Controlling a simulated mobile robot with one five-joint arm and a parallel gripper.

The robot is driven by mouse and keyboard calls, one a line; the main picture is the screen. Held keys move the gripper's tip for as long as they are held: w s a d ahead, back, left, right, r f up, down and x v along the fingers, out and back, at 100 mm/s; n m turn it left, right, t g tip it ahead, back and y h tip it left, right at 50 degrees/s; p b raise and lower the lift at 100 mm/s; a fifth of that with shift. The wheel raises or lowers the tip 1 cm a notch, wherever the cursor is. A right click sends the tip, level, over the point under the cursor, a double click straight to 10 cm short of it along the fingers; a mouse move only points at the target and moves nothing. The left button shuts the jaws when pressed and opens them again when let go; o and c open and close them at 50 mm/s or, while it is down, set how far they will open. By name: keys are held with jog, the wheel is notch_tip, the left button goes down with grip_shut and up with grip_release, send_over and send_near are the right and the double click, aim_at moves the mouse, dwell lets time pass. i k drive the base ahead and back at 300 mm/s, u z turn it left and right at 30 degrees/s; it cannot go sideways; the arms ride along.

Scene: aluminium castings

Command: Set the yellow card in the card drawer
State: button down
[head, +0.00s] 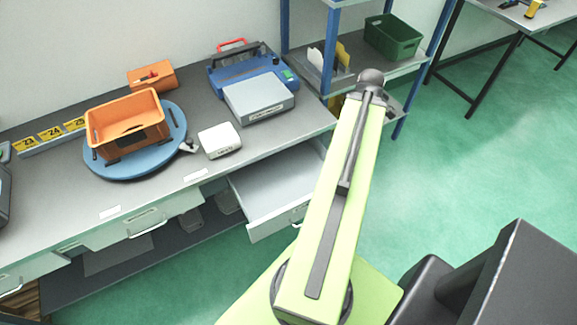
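An open, light grey drawer (280,190) juts out under the right part of the bench, and the part of it that shows is empty. A yellow upright piece (342,56) stands beside white ones in a holder on the blue-posted shelf; it may be the yellow card. Yellow plates (50,133) with numbers such as 23 and 24 sit in a strip at the bench's left. My arm reaches up to the shelf, right of the drawer. Its dark end (371,82) is in front of the shelf, below and right of the yellow piece. My gripper's fingers cannot be made out.
The bench bears an orange bin (125,124) on a blue turntable (97,160), a small orange box (152,76), a white device (220,140) and a blue machine (250,75) behind a grey box (259,97). A green crate (392,38) is on the shelf.

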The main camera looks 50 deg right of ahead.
aim_at(272, 197)
jog(key=k, duration=1.15)
jog(key=u, duration=0.75)
jog(key=i, duration=1.05)
jog(key=z, duration=0.15)
